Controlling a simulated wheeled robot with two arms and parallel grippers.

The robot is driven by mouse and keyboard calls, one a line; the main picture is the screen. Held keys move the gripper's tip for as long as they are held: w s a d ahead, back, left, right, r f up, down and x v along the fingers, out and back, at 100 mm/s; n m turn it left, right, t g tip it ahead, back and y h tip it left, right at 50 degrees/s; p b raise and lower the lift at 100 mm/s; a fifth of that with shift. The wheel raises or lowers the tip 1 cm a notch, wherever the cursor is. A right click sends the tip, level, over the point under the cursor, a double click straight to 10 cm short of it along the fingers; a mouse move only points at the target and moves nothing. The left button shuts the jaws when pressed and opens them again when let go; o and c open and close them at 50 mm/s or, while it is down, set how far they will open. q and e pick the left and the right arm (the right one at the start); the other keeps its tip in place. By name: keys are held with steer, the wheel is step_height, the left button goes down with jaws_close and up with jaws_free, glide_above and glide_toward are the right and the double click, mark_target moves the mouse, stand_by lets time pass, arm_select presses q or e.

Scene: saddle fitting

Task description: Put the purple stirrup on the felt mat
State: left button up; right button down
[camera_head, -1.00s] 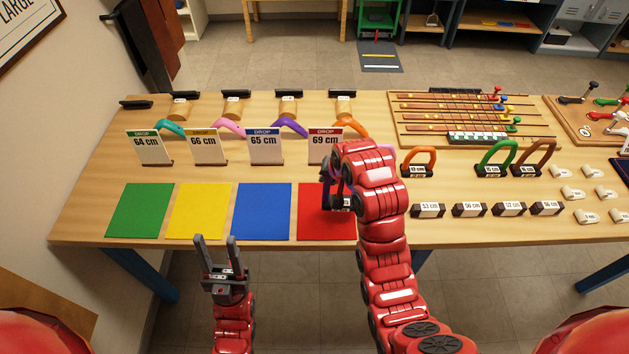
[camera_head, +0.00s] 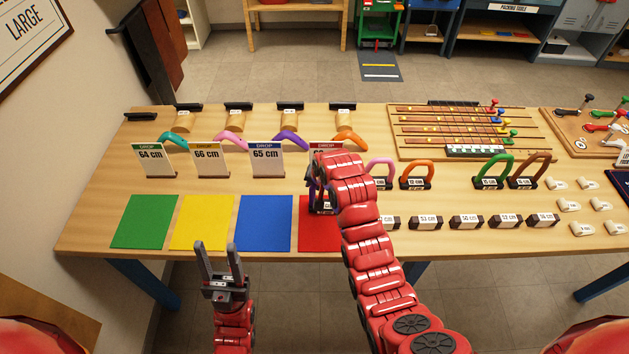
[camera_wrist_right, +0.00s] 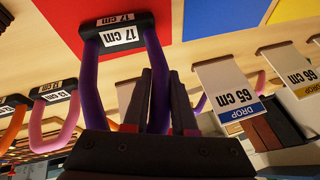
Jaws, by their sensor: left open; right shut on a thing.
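The purple stirrup (camera_wrist_right: 91,85) has a black bar labelled 17 cm and fills the left half of the right wrist view. My right gripper (camera_wrist_right: 160,88) is shut on one purple side of it. In the head view the stirrup's black bar (camera_head: 325,209) shows over the red felt mat (camera_head: 318,239), partly hidden by my right arm. Whether the bar touches the mat I cannot tell. The red mat also shows behind the stirrup in the right wrist view (camera_wrist_right: 172,20). My left gripper (camera_head: 220,262) is open and empty, in front of the table's near edge.
Blue (camera_head: 264,223), yellow (camera_head: 203,222) and green (camera_head: 145,221) mats lie bare to the left. Drop cards such as the 65 cm card (camera_head: 267,160) stand behind the mats. Pink (camera_head: 382,173) and orange (camera_head: 417,175) stirrups stand right of my right arm, with labelled blocks (camera_head: 466,221) in front.

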steer(key=c, duration=0.7)
jaws_free()
steer(key=shift+f, duration=0.1)
steer(key=shift+c, duration=0.2)
